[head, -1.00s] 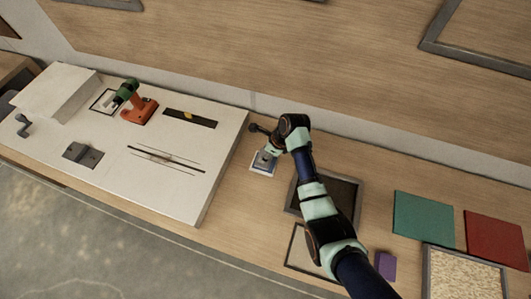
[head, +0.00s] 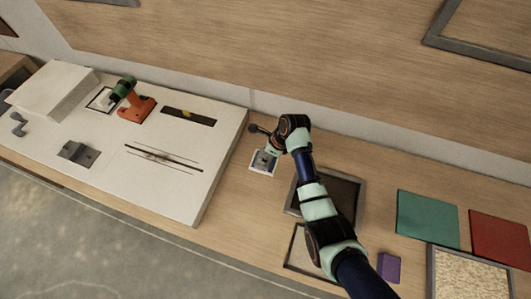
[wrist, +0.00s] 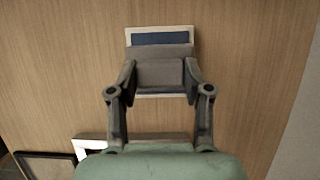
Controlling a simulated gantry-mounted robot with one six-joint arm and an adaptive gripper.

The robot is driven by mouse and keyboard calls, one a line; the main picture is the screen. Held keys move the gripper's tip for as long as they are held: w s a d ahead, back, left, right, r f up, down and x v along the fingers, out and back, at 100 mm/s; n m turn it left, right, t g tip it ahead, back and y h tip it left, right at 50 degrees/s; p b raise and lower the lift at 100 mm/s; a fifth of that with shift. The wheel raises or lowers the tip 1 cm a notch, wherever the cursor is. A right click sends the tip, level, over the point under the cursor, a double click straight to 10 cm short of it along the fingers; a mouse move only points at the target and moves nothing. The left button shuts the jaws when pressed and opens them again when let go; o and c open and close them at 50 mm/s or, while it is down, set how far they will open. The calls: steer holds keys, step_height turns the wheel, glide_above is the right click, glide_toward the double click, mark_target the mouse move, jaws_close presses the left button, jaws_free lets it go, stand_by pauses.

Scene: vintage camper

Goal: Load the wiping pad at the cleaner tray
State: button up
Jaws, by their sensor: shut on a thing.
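The small white-rimmed tray with a dark blue inside, which I take for the cleaner tray (head: 261,172), lies on the wooden counter just right of the white board. It also shows in the wrist view (wrist: 160,38). My gripper (head: 268,158) is over this tray, pointing down. In the wrist view my gripper (wrist: 160,75) is shut on a grey block (wrist: 160,52), which looks like the wiping pad. The block covers the middle of the tray, with blue showing beyond it and a pale rim on the near side. I cannot tell whether the block touches the tray.
The white board (head: 190,160) holds an orange-and-green tool (head: 134,105) and grey brackets. Right of my gripper are a dark framed panel (head: 345,192), partly behind my arm, a green panel (head: 428,218), a red panel (head: 500,240) and a purple block (head: 389,267). The wall stands close behind.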

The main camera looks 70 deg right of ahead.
steer(key=shift+f, duration=0.5)
steer(key=shift+f, duration=0.15)
stand_by(1.9)
step_height(320, 180, up, 7)
steer(key=p, duration=0.8)
steer(key=shift+r+p, duration=0.2)
steer(key=shift+p, duration=0.1)
steer(key=shift+f, duration=0.1)
